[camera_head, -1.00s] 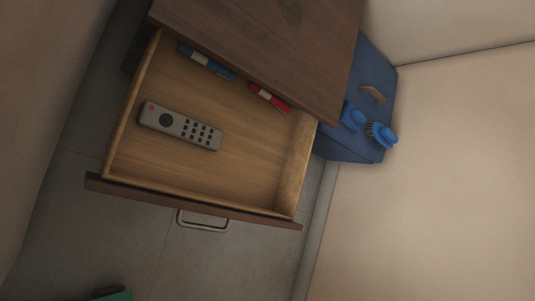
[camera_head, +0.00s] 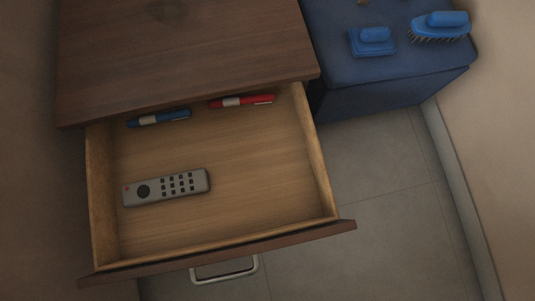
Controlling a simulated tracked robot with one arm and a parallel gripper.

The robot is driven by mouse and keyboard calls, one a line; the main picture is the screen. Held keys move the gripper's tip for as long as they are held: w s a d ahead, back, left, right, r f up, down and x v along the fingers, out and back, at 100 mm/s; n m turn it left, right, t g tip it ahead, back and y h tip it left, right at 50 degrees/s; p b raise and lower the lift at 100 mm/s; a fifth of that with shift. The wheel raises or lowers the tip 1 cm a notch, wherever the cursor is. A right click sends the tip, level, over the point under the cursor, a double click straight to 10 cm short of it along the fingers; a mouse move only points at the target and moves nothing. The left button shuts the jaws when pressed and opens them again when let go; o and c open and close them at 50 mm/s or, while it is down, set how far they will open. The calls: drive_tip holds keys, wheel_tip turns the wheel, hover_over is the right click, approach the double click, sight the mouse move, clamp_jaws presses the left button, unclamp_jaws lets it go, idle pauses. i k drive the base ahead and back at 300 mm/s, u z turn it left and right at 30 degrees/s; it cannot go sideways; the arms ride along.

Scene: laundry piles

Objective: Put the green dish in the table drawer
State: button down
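The table drawer (camera_head: 255,205) is pulled open below the brown wooden tabletop (camera_head: 190,45). Inside it lie a grey remote control (camera_head: 166,187) at the left, a blue marker (camera_head: 159,118) and a red marker (camera_head: 242,101) along the back. The right and front of the drawer floor are bare. The drawer's metal handle (camera_head: 225,270) shows at the bottom. The green dish is not in view now. My gripper is not in view either, so its state and contents are hidden.
A dark blue box (camera_head: 400,70) stands right of the table, with a blue brush (camera_head: 441,27) and a small blue object (camera_head: 372,42) on top. Grey tiled floor (camera_head: 375,190) is free at the right. Walls close in on the left and right.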

sight(266, 183)
drive_tip(key=z, duration=0.2)
drive_tip(key=k, duration=0.6)
drive_tip(key=z, duration=0.3)
drive_tip(key=i, duration=1.15)
drive_tip(key=u, duration=0.35)
